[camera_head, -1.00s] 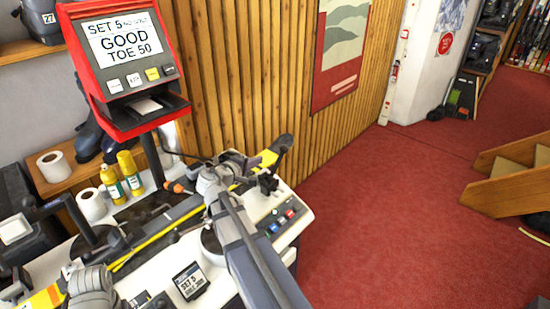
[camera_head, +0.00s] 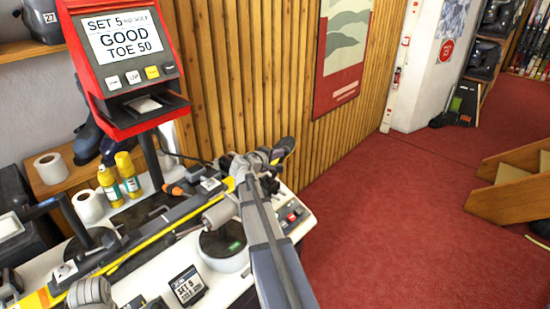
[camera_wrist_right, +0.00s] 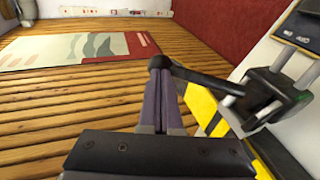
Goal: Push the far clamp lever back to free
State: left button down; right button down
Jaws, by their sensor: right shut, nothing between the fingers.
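The far clamp (camera_wrist_right: 265,102) shows at the right of the right wrist view, beside the yellow-edged ski (camera_wrist_right: 208,108). Its dark lever (camera_wrist_right: 208,82) runs left to a round black knob (camera_wrist_right: 160,62). My right gripper (camera_wrist_right: 163,95) is shut and empty. In that view its fingertips line up just below the knob; I cannot tell whether they touch it. In the head view the right gripper (camera_head: 268,157) is over the far end of the ski and mostly hides the clamp and lever.
A red display (camera_head: 122,60) on a post stands behind the bench. Two yellow bottles (camera_head: 118,178) and paper rolls (camera_head: 88,206) stand at the bench's back left. The wood-slat wall (camera_head: 240,80) runs behind. Red carpet (camera_head: 400,220) lies clear to the right.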

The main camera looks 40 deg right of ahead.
aim_at(285, 156)
dwell(0.3)
pick_arm(q)
jog(key=shift+r, duration=0.2)
pick_arm(e)
jog(key=shift+d+r, duration=0.1)
jog(key=shift+d, duration=0.05)
jog(key=shift+w+d+f+y+p, duration=0.1)
jog(key=shift+d+f+y+p, duration=0.1)
jog(key=shift+d+y+p, duration=0.55)
pick_arm(q)
jog(key=shift+b, duration=0.5)
pick_arm(e)
jog(key=shift+d+f, duration=0.55)
jog(key=shift+f, duration=0.1)
jog(key=shift+d+f, duration=0.1)
jog(key=shift+d, duration=0.15)
pick_arm(q)
jog(key=shift+a, duration=0.1)
pick_arm(e)
jog(key=shift+a+h, duration=0.1)
jog(key=shift+h, duration=0.15)
jog(key=shift+w, duration=0.1)
pick_arm(q)
jog(key=shift+r, duration=0.1)
pick_arm(e)
jog(key=shift+r, duration=0.25)
